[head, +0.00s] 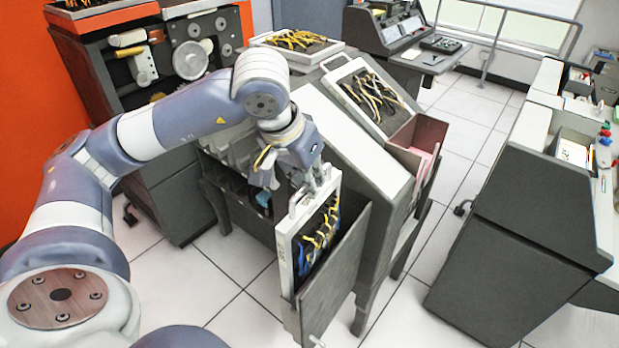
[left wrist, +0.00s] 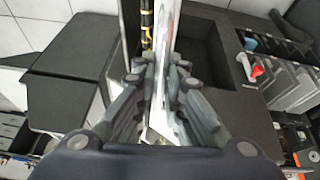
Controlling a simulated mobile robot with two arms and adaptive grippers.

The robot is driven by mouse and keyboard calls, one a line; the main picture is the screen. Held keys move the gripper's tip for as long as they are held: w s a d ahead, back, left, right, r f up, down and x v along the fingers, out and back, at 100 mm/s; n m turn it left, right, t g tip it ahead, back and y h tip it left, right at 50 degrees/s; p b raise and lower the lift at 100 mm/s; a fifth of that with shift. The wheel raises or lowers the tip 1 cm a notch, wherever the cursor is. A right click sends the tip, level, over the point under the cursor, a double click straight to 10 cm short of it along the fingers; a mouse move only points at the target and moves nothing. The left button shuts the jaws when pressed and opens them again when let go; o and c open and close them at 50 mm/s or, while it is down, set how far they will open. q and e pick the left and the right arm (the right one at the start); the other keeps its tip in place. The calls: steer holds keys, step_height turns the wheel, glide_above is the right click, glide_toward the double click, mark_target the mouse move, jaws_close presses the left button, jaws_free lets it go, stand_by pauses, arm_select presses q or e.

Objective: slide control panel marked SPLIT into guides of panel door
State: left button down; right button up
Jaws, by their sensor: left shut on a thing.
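The control panel (head: 291,249) is a white-framed board with yellow and blue wires on its face. It stands upright against the inner side of the grey panel door (head: 346,256), which hangs open on the front of the machine. My left gripper (head: 316,182) is shut on the panel near its top edge. In the left wrist view the panel (left wrist: 172,25) shows edge-on between the fingers (left wrist: 158,85). I cannot read a SPLIT mark, and the guides are hidden. I cannot tell how far the panel sits in the guides. My right gripper is not in view.
Another wired panel (head: 366,97) lies on the machine's sloped top, with a further one (head: 297,41) behind it. A pink-lined card bin (head: 414,146) sticks out at the machine's right. A grey cabinet (head: 505,230) stands at right. Tiled floor (head: 225,285) is free in front.

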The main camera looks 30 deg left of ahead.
mark_target(306, 200)
arm_select(q)
steer(key=shift+w+r+b, duration=0.1)
steer(key=shift+b, duration=0.45)
stand_by(0.9)
steer(key=shift+f+b, duration=3.45)
steer(key=shift+b, duration=0.05)
steer(key=shift+a, duration=0.15)
steer(key=shift+f+b, duration=0.1)
steer(key=shift+b, duration=0.35)
